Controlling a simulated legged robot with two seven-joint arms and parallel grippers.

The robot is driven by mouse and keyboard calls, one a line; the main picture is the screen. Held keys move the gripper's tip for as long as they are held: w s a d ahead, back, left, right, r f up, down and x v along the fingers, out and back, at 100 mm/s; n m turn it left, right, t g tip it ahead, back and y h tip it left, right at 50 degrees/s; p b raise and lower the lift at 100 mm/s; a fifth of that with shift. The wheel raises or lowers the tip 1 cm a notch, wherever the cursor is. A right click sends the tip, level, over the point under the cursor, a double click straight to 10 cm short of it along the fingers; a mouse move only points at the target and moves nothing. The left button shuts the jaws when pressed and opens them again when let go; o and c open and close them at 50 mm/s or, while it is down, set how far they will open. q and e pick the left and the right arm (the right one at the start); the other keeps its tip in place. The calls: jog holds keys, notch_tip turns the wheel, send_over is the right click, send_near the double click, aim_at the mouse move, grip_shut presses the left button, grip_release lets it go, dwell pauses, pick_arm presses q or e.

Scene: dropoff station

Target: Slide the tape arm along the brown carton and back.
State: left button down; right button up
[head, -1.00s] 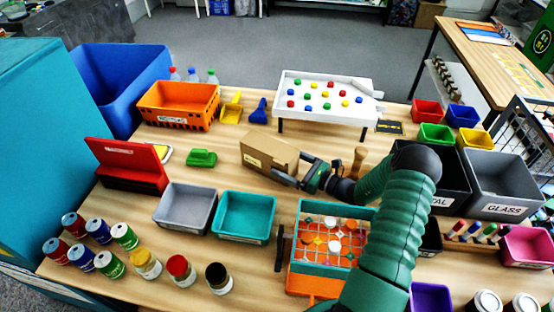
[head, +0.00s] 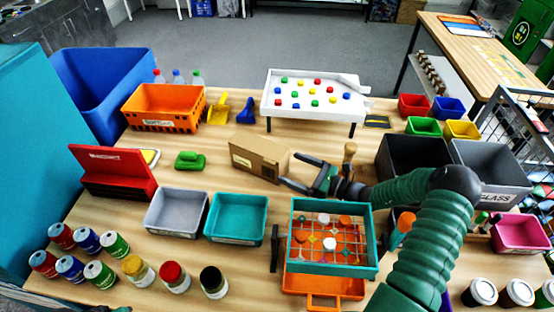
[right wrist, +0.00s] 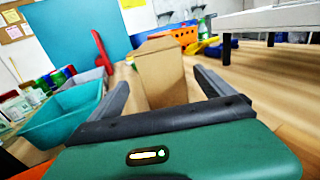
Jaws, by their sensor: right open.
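The brown carton (head: 256,160) lies on the table near the middle in the head view, with a label on its front. My right gripper (head: 293,171) is open at the carton's right end, with no object between its fingers. In the right wrist view the carton (right wrist: 160,75) stands ahead, between the lines of the two open fingers (right wrist: 165,85), beyond the tips. Whether a finger touches it I cannot tell. I cannot make out a tape arm; a wooden-topped handle (head: 350,152) stands behind my right wrist. My left gripper is not in view.
A green block (head: 190,161) lies left of the carton. Grey (head: 174,230) and teal (head: 236,236) bins and a grid-topped teal box (head: 293,240) stand in front. The white pegboard table (head: 313,114) is behind. Dark bins (head: 412,160) stand right. Bare wood surrounds the carton.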

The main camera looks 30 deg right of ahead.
aim_at(265, 157)
jog(key=x, duration=0.7)
jog(key=p+x, duration=0.1)
jog(key=x, duration=0.3)
jog(key=shift+w+d+f, duration=0.15)
jog(key=shift+d+f, duration=0.05)
jog(key=shift+f, duration=0.15)
